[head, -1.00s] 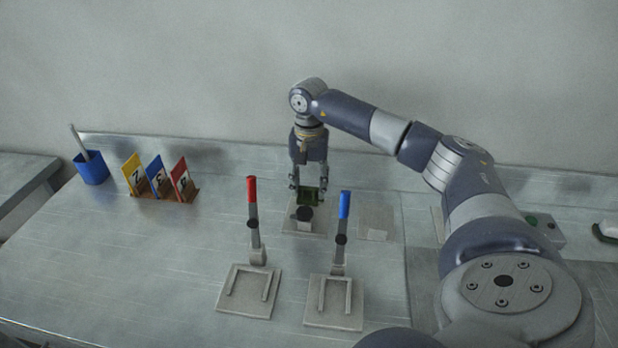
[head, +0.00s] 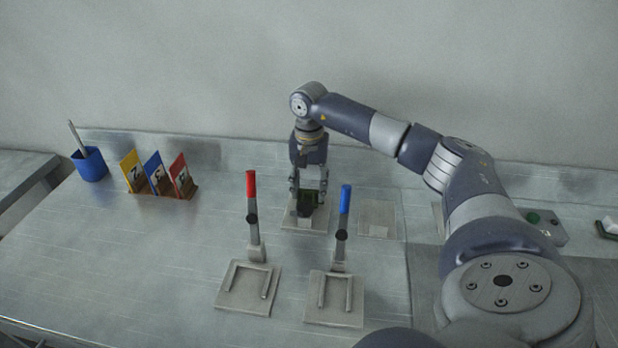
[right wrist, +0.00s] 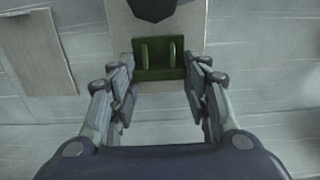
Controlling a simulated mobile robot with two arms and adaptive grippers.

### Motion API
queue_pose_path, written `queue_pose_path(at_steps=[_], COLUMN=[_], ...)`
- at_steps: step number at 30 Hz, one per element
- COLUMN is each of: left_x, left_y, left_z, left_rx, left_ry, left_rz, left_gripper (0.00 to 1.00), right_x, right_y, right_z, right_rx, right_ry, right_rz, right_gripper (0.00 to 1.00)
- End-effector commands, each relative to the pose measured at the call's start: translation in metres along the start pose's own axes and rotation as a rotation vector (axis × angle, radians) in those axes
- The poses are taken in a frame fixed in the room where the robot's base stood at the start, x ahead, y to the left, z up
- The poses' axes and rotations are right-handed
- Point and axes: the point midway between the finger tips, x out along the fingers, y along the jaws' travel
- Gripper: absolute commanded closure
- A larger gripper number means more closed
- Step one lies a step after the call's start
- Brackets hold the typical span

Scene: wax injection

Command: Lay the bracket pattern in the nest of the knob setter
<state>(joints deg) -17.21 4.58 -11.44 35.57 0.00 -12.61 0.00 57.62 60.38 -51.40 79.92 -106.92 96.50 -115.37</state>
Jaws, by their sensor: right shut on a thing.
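The green bracket pattern (head: 305,207) is between the fingertips of my right gripper (head: 308,198), which is shut on it. In the right wrist view the bracket (right wrist: 159,72) shows as a green plate with two upright ribs, over the grey base (right wrist: 188,22) of the knob setter. The black knob (right wrist: 153,7) sits just beyond it. In the head view the fingers and bracket cover most of the knob setter (head: 289,222). I cannot tell whether the bracket touches the nest. My left gripper is not in view.
Two grey fixtures stand in front, one with a red-topped lever (head: 252,185), one with a blue-topped lever (head: 345,201). A flat grey plate (head: 378,218) lies right of the knob setter. Coloured number cards (head: 155,172) and a blue cup (head: 90,165) stand left.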

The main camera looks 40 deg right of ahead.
Motion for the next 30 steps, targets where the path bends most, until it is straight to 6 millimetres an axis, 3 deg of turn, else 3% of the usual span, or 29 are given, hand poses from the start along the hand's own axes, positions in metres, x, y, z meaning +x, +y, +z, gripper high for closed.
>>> queue_pose_path(at_steps=[5, 6, 9, 21, 26, 30], left_x=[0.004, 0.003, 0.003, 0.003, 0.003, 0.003], left_y=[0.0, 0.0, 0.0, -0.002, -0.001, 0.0], left_z=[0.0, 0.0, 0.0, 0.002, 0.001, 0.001], left_rx=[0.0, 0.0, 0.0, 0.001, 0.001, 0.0], left_ry=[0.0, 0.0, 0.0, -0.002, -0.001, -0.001], left_rz=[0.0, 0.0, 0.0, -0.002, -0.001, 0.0], left_gripper=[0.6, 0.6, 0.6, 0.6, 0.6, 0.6], right_x=[0.006, 0.005, 0.005, 0.0, -0.024, -0.055], right_y=[0.0, 0.0, 0.0, -0.001, -0.001, -0.001], right_z=[0.0, 0.0, 0.0, 0.0, -0.001, -0.001], right_rx=[0.0, 0.0, 0.0, 0.0, 0.0, 0.001], right_ry=[0.0, 0.0, 0.0, 0.001, 0.004, 0.003], right_rz=[0.0, 0.0, 0.0, -0.002, -0.004, -0.006], right_gripper=[0.74, 0.52, 0.33, 0.33, 0.33, 0.33])
